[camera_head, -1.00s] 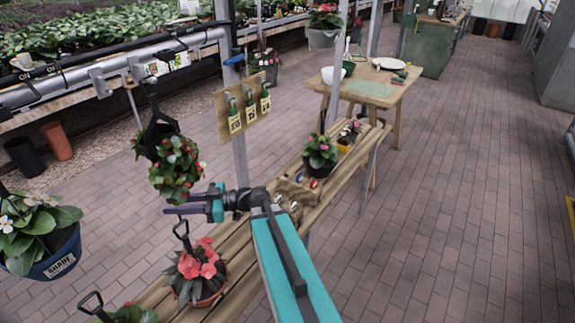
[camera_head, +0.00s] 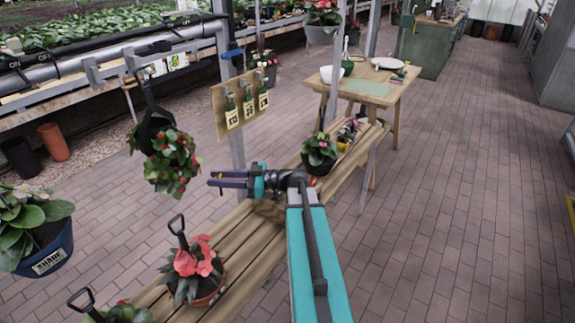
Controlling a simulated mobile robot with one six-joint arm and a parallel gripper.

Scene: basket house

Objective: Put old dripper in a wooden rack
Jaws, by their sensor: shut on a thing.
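My gripper (camera_head: 228,179) is stretched out to the left above the slatted bench, its two dark purple fingers close together. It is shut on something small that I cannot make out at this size. A small wooden rack (camera_head: 268,211) on the bench is mostly hidden behind my gripper and arm. A small red item (camera_head: 312,182) shows beside the arm there. Three green bottle-shaped items (camera_head: 247,102) with pale labels hang on an upright wooden board (camera_head: 221,107) behind the gripper. I cannot tell which thing in view is the old dripper.
A hanging plant (camera_head: 172,160) is left of my gripper. A metal post (camera_head: 237,150) rises behind the gripper. The brick floor on the right is clear.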

